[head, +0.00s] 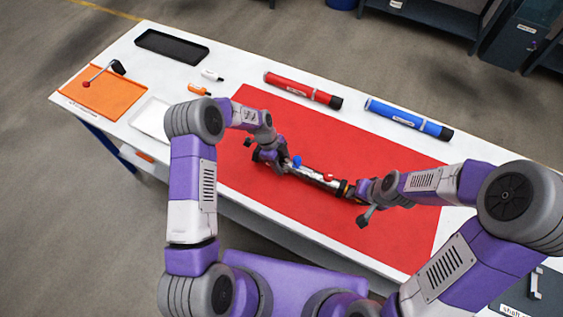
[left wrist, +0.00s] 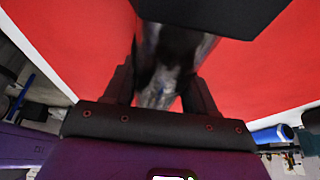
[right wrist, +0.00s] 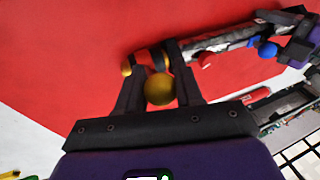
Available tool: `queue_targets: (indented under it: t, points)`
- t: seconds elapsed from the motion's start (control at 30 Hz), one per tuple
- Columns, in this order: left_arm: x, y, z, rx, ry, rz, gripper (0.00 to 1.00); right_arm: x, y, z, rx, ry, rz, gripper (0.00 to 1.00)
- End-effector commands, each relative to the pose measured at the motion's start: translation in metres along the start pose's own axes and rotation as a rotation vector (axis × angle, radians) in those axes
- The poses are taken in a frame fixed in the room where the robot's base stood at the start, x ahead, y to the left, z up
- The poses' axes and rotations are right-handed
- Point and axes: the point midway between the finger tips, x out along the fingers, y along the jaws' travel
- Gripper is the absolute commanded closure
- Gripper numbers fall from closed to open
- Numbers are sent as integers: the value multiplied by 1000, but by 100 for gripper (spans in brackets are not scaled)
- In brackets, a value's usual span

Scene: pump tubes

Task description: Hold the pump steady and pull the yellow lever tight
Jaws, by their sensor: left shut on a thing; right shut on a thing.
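The pump (head: 320,179) is a silver tube above the red mat, between my two grippers in the head view. It carries a blue knob (right wrist: 268,49) and a red knob (right wrist: 206,60). My left gripper (head: 280,160) is shut around the tube's left end; the tube (left wrist: 165,75) shows blurred and dark between its fingers in the left wrist view. My right gripper (head: 354,190) is at the pump's right end. In the right wrist view, the yellow lever's ball knob (right wrist: 159,89) sits between the right gripper's fingers (right wrist: 157,62), which are shut on it. The lever's stem is hidden.
A red tube (head: 302,90) and a blue tube (head: 407,118) lie behind the red mat (head: 400,240). An orange tray (head: 110,97), a black tray (head: 172,47) and a white tray (head: 150,118) lie to the left. The mat around the pump is clear.

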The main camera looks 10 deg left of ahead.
Motion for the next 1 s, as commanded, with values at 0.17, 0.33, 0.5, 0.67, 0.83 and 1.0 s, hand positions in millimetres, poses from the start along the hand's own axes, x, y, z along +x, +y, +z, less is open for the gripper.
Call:
queue_targets:
  t: [0.17, 0.33, 0.5, 0.67, 0.83, 1.0]
  points:
    - [2, 1, -2, 5, 2, 5, 100, 1, 0, 2, -4, -3, 1, 94]
    - [2, 1, -1, 5, 1, 6, 100, 2, 0, 4, -8, 10, 1, 94]
    - [3, 2, -1, 6, 1, 6, 100, 1, 0, 2, -8, 10, 0, 94]
    - [2, 2, -1, 5, 0, 5, 100, -3, -1, 1, -8, 11, 0, 93]
    - [2, 1, 0, 4, -1, 4, 100, -8, -4, -1, -10, 14, -2, 93]
    - [2, 1, 1, 2, -3, 3, 100, -10, -4, -2, -10, 16, -2, 94]
